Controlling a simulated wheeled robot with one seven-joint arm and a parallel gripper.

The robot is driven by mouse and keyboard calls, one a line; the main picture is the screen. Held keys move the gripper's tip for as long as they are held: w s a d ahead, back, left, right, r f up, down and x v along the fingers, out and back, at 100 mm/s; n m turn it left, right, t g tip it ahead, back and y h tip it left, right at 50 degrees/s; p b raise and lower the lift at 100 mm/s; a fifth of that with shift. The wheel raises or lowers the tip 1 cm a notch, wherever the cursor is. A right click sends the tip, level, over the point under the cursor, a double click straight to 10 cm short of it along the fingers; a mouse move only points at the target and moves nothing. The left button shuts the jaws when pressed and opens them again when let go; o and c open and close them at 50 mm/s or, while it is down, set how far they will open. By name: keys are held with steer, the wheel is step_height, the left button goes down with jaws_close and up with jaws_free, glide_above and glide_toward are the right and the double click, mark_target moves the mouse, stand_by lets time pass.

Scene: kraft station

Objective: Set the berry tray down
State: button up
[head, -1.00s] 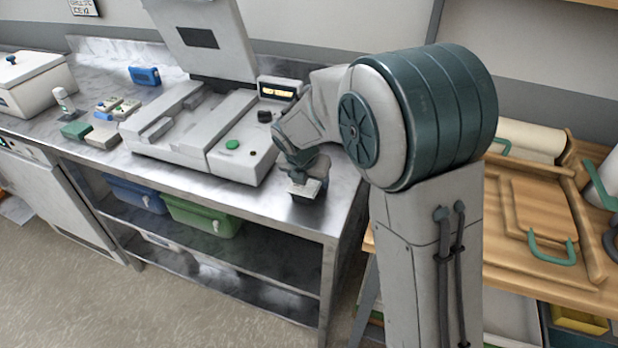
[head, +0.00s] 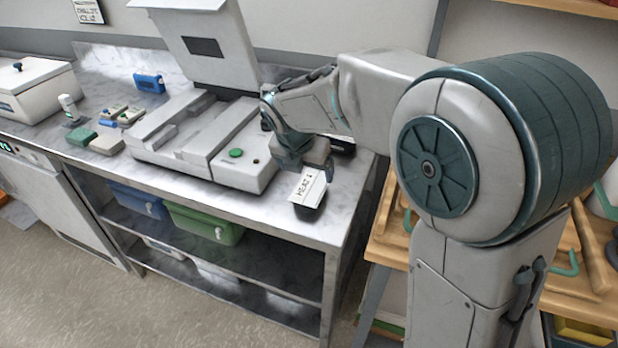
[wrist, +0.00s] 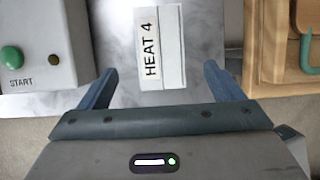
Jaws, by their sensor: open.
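The berry tray (head: 308,190) is a small dark tray with a white label on top, near the front right corner of the steel counter. It appears to rest flat on the counter. In the wrist view its label (wrist: 161,48) reads "HEAT 4" and lies ahead between my fingers. My gripper (head: 298,165) is open, just behind and above the tray in the head view. In the wrist view my gripper (wrist: 160,82) has its two fingers wide apart, with nothing held between them. The tray's contents are hidden.
A grey sealing machine (head: 215,140) with a raised lid and green start button stands left of the tray. The counter's front edge (head: 285,238) is close to the tray. A wooden bench (head: 385,235) stands to the right. Small boxes and a white bin (head: 35,90) sit at left.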

steer(key=s+d+m, duration=0.8)
steer(key=s+m, duration=0.3)
steer(key=m, duration=0.5)
steer(key=s+d+m+g+y, duration=0.1)
steer(key=s+d+m, duration=0.8)
steer(key=m, duration=0.7)
steer(key=shift+s+g+y, duration=0.3)
steer(key=shift+s, duration=0.65)
steer(key=shift+a, duration=0.1)
